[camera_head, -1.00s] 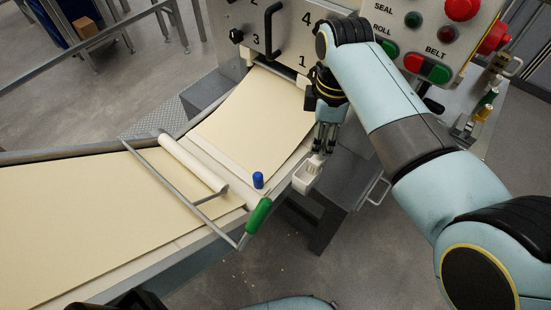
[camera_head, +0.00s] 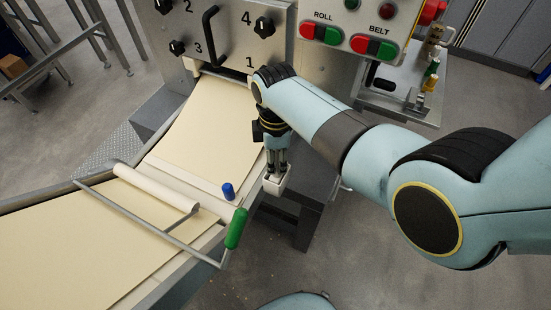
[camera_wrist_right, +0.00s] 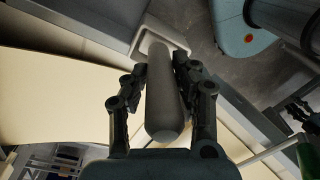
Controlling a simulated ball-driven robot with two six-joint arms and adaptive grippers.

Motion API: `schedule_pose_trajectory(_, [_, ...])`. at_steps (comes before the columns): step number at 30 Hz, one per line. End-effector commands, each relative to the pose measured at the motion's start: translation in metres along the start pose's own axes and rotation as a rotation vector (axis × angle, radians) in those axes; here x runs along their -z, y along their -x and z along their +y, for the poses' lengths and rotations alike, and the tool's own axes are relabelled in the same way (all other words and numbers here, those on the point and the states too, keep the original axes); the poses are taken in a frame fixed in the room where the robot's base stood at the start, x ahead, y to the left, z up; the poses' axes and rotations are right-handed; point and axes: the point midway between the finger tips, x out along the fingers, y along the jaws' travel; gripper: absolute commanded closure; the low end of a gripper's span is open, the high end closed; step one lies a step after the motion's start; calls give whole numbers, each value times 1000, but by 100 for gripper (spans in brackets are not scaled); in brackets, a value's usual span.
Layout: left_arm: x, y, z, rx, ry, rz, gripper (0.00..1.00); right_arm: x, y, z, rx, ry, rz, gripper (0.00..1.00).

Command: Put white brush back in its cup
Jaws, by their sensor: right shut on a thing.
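The white square cup (camera_head: 275,184) is at the side of the pasta line, directly below my right gripper (camera_head: 277,162) in the head view. The cup's rim (camera_wrist_right: 139,42) also shows around the brush's far end in the wrist view. The brush's far end is at the cup's mouth or inside it; its depth and bristles are hidden. My left gripper is out of view.
A dough sheet (camera_head: 205,125) lies on the line left of the cup. A white roller (camera_head: 155,186), a blue knob (camera_head: 228,191) and a green handle (camera_head: 236,228) are nearby. The control panel (camera_head: 345,30) stands behind. Floor shows right of the cup.

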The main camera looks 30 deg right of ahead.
Motion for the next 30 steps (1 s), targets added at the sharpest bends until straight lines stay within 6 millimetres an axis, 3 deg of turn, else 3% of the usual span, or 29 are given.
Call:
schedule_pose_trajectory(5, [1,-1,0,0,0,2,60,0,-2,0,0,0,0,100])
schedule_pose_trajectory(6, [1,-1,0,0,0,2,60,0,-2,0,0,0,0,71])
schedule_pose_trajectory(11, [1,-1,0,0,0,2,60,0,-2,0,0,0,0,50])
schedule_pose_trajectory(22, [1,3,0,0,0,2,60,0,7,0,-1,0,0,50])
schedule_pose_trajectory(30, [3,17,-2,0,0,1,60,0,64,1,-4,0,1,50])
